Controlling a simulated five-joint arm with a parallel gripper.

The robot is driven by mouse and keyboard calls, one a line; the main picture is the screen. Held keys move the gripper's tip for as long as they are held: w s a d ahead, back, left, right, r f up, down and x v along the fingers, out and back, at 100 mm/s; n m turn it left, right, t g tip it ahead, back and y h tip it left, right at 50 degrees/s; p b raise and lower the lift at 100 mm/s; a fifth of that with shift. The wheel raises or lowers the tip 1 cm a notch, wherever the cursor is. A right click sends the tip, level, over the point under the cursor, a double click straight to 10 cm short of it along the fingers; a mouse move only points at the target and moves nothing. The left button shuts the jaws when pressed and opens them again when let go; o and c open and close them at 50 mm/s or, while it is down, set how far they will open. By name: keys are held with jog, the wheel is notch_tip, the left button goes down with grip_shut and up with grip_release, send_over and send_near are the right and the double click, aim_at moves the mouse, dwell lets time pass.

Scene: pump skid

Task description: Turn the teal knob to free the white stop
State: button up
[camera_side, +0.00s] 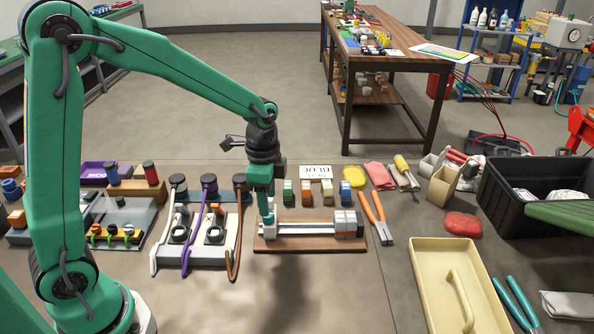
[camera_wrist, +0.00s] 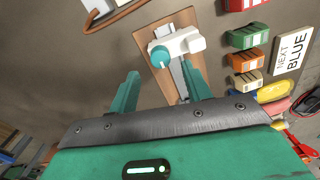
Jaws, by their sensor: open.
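The teal knob (camera_wrist: 160,55) sits on the white stop (camera_wrist: 188,42), over a rail on a brown wooden board (camera_wrist: 152,34). In the wrist view the knob lies beyond my gripper (camera_wrist: 160,80), roughly between the fingertips. My gripper is open and empty, its teal fingers apart. No contact with the knob shows. In the side view my gripper (camera_side: 267,211) points down over the left end of the wooden board (camera_side: 310,245). It hides the knob there. White and grey blocks (camera_side: 345,222) sit at the rail's right end.
A white base with coloured cables (camera_side: 208,235) stands close on the left. Orange-handled pliers (camera_side: 377,217) and a cream tray (camera_side: 428,290) lie right.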

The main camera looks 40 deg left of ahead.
jog(key=shift+f, duration=2.35)
jog(key=c, duration=1)
